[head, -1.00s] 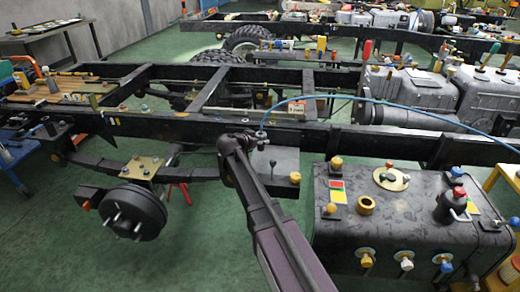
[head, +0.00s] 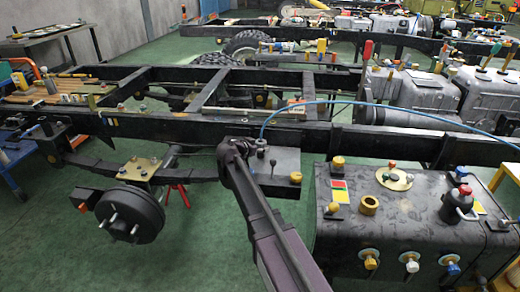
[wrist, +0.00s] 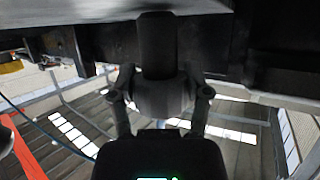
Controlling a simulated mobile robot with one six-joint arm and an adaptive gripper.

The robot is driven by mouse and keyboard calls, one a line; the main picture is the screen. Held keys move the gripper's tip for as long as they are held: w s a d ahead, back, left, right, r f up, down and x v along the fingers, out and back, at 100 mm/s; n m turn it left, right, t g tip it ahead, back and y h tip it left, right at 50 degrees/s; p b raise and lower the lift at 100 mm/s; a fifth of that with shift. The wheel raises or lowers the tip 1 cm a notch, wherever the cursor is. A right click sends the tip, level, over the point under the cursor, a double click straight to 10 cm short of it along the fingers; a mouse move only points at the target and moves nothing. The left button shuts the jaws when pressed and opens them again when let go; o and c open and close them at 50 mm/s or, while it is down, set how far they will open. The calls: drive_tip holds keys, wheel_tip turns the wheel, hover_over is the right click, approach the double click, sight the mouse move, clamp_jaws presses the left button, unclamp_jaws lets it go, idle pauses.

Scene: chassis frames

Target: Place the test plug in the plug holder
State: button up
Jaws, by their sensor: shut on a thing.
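In the wrist view, my gripper (wrist: 161,90) has a finger on either side of a dark, round-bodied piece, which I take to be the test plug (wrist: 157,45). The fingers are shut on it. The plug points up the picture, and its far end meets or passes in front of a pale grey surface (wrist: 100,10); I cannot tell whether they touch. In the head view, my dark arm reaches to the chassis rail beside a grey plate (head: 286,161). My fingertips and the plug are hidden or too dark there. I cannot single out the plug holder for certain.
The black chassis rail (head: 200,130) runs just behind my arm. A blue hose (head: 340,102) arches to a fitting by the grey plate. A dark tank (head: 345,225) with several coloured caps stands at right, a wheel hub (head: 130,213) at left.

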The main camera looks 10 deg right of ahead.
drive_tip(key=shift+f, duration=0.15)
drive_tip(key=o, duration=1.3)
drive_tip(key=shift+c, duration=0.2)
drive_tip(key=shift+s+a+r, duration=0.1)
drive_tip(key=shift+r, duration=0.15)
drive_tip(key=p+v, duration=0.4)
drive_tip(key=v, duration=0.7)
drive_tip(key=shift+s+a+r+p, duration=0.15)
drive_tip(key=shift+s+a+p, duration=0.05)
drive_tip(key=shift+a+p, duration=0.1)
